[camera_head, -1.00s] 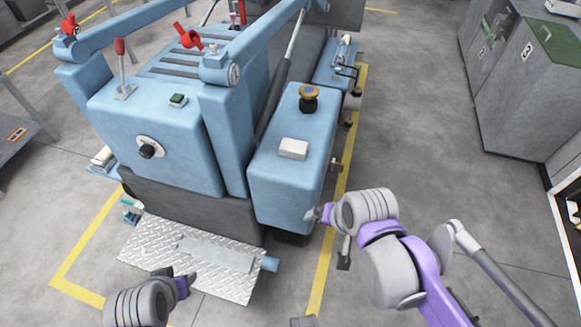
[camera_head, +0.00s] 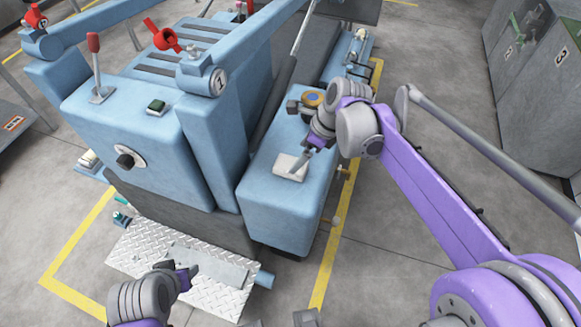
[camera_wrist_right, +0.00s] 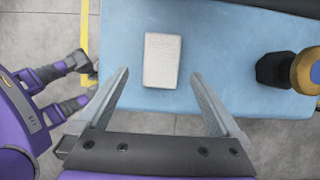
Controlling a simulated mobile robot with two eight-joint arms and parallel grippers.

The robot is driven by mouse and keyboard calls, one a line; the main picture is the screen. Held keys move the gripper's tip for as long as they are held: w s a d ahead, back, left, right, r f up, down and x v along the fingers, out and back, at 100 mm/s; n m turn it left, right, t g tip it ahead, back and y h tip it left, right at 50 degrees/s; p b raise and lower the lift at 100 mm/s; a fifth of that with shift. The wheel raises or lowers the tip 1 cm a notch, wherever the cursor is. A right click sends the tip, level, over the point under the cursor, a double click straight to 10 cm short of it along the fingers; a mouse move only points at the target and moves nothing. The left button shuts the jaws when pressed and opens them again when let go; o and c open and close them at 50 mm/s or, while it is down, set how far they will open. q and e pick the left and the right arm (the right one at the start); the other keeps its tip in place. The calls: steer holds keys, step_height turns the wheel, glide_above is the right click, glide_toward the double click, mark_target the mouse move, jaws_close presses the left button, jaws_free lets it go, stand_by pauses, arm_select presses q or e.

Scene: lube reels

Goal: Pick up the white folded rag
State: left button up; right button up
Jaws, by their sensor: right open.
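The white folded rag (camera_head: 285,170) lies flat on the light blue top of the machine's side box. My right gripper (camera_head: 303,163) is over the rag, and its fingers cover part of it in the head view. In the right wrist view the rag (camera_wrist_right: 162,60) shows whole, between and just beyond the tips of the open, empty fingers. Whether the fingers touch the box top cannot be told. My left gripper (camera_head: 186,277) is low at the front, over the metal tread plate; its jaw opening is unclear.
A dark knob with an orange-yellow top (camera_wrist_right: 282,72) stands on the same box (camera_head: 279,205), to the right of the rag in the wrist view. The blue machine body and its arm (camera_head: 205,75) rise left of the box.

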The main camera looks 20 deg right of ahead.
steer(key=x, duration=0.6)
steer(key=shift+d+f, duration=0.1)
steer(key=shift+d, duration=0.2)
steer(key=shift+s, duration=0.1)
steer(key=c, duration=1.3)
step_height(320, 180, up, 10)
steer(key=shift+p, duration=0.3)
steer(key=o, duration=0.8)
steer(key=c, duration=0.6)
steer(key=shift+c, duration=0.2)
